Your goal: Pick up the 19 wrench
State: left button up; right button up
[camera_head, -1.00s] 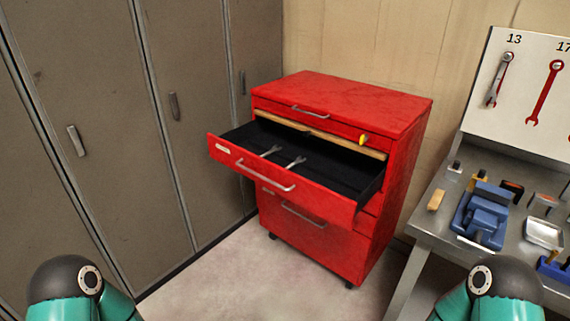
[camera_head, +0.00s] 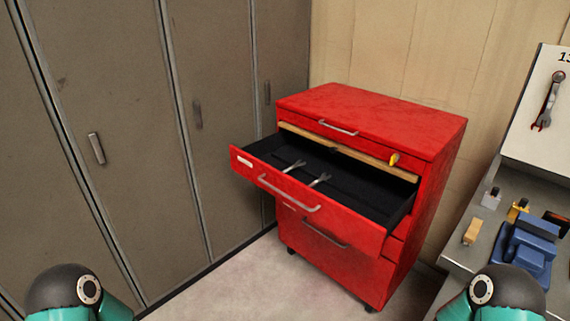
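Two silver wrenches lie in the open, black-lined drawer (camera_head: 262,172) of a red tool cabinet (camera_head: 440,190). The left wrench (camera_head: 293,166) and the right wrench (camera_head: 319,180) stick up at the drawer's front side, and their lower parts are hidden behind the drawer front. No size marking is readable on either, so I cannot tell which is the 19. Another wrench (camera_head: 546,106) hangs on the white board at the right, under a partly cut-off number. Only the upper parts of my arms show at the bottom corners; neither gripper is in view.
Grey lockers (camera_head: 110,150) line the left side. A metal workbench (camera_head: 482,240) stands at the right with a blue vise (camera_head: 528,240) and a small wooden block (camera_head: 473,231). Pale floor (camera_head: 235,285) is clear in front of the cabinet.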

aim_at(298, 163)
jog(key=u, duration=0.2)
jog(key=i, duration=0.75)
jog(key=z, duration=1.95)
jog(key=k, duration=0.65)
jog(key=u, duration=0.8)
jog(key=k, duration=0.65)
jog(key=u, duration=0.95)
jog(key=i, duration=0.85)
jog(key=u, duration=0.2)
